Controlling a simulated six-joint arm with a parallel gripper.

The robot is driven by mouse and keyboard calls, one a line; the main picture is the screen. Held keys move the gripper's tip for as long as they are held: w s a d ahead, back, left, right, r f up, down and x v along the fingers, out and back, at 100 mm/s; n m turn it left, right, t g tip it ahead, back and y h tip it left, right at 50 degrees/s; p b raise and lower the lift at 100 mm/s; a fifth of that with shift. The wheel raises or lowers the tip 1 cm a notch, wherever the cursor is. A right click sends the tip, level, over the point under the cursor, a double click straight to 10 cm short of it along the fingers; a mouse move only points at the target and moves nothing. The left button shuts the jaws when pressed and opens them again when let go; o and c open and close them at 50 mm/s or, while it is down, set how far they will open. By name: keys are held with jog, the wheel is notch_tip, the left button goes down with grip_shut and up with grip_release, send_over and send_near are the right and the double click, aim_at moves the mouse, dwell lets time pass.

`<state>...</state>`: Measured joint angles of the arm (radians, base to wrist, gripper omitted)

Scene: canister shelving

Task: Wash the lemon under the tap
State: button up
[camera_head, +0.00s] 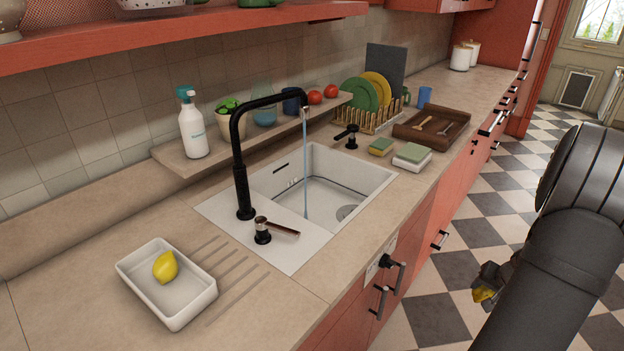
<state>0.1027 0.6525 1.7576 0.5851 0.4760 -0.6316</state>
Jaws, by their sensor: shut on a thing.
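A yellow lemon (165,267) lies in a white rectangular dish (193,307) on the counter at the left. The black tap (238,165) arches over the white sink (335,198), and a thin stream of water (305,165) runs from its spout into the basin. My gripper (484,291) is at the lower right, in front of the counter and over the floor, away from the sink and the dish.
A tap lever (275,229) stands at the sink's near corner. A soap bottle (193,125) and plant pot are on the low ledge behind. Sponges (411,157), a dish rack (368,121) and a brown tray (432,128) stand beyond the sink. Grooved counter beside the dish is clear.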

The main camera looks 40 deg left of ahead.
jog(key=shift+s+a, duration=0.2)
jog(key=s+d, duration=0.5)
jog(key=d, duration=0.1)
jog(key=shift+s, duration=0.2)
dwell(0.6)
dwell(0.6)
jog(key=shift+r, duration=0.1)
dwell(0.4)
jog(key=s+d+r, duration=0.3)
jog(key=r, duration=0.1)
jog(key=shift+s+d, duration=0.2)
jog(key=shift+d, duration=0.1)
jog(key=shift+f, duration=0.15)
dwell(1.2)
